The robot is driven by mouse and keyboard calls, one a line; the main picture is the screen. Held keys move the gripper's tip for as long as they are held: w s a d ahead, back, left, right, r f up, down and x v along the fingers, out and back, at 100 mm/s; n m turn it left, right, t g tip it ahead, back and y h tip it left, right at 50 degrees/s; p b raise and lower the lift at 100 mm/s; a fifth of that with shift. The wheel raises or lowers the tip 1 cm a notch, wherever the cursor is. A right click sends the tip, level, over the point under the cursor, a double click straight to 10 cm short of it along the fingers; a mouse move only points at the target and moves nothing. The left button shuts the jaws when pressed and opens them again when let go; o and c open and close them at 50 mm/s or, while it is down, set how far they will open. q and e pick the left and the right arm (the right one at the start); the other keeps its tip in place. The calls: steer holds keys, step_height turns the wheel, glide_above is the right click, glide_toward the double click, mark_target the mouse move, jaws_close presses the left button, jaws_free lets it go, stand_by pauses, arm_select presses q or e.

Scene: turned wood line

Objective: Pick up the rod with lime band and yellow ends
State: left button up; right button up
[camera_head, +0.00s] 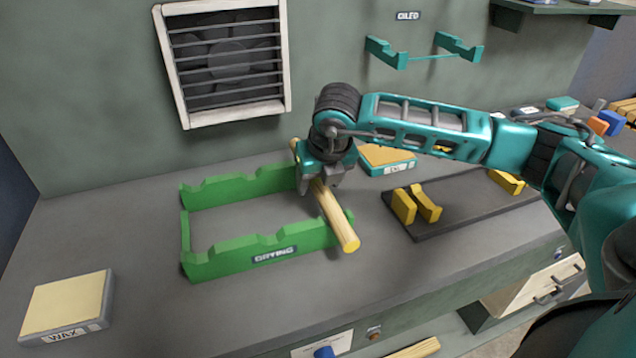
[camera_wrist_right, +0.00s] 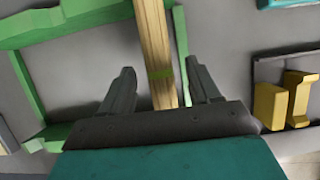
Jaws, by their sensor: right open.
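The wooden rod (camera_head: 333,217) lies across the right end of the green drying rack (camera_head: 228,263), its yellow near end sticking out past the front rail. In the wrist view, the two fingers of the right gripper (camera_wrist_right: 160,80) stand on either side of the rod with gaps. My left gripper is not in view.
A dark tray (camera_head: 455,215) with yellow holders (camera_head: 404,206) lies right of the rack. A WAX block (camera_head: 66,305) lies at front left. Teal wall brackets (camera_head: 386,52) hang above. The other rack slots look empty.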

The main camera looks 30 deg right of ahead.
steer(key=shift+c, duration=0.2)
jaws_close()
stand_by(0.4)
